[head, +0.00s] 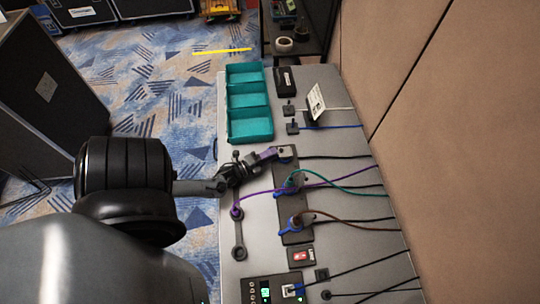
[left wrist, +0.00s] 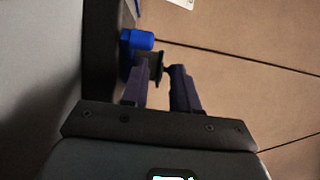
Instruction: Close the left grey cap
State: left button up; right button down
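My left gripper (head: 272,153) reaches in from the left to the top end of the dark connector panel (head: 294,238) on the grey table. In the left wrist view my left gripper (left wrist: 160,74) has its two purple-dark fingers apart. A dark grey cylindrical piece (left wrist: 151,66), which looks like the grey cap, sits at the fingertips, beside a blue connector part (left wrist: 137,40). Whether the fingers touch it is unclear. In the head view the gripper partly covers this spot. A grey strap-like piece (head: 238,243) lies left of the panel. My right gripper is not in view.
Teal bins (head: 250,139) stand at the table's upper left. A white card (head: 316,101) and small black blocks stand above. A red switch (head: 300,256) is below.

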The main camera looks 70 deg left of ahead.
pick_arm(q)
jog(key=shift+r, duration=0.1)
jog(key=shift+r+p, duration=0.3)
jog(key=shift+r, duration=0.3)
jog(key=w+d+r+p, duration=0.2)
jog(key=w+d+r, duration=0.3)
jog(key=d+r, duration=0.4)
jog(key=shift+d+r, duration=0.3)
jog(key=shift+d, duration=0.45)
jog(key=shift+w, duration=0.15)
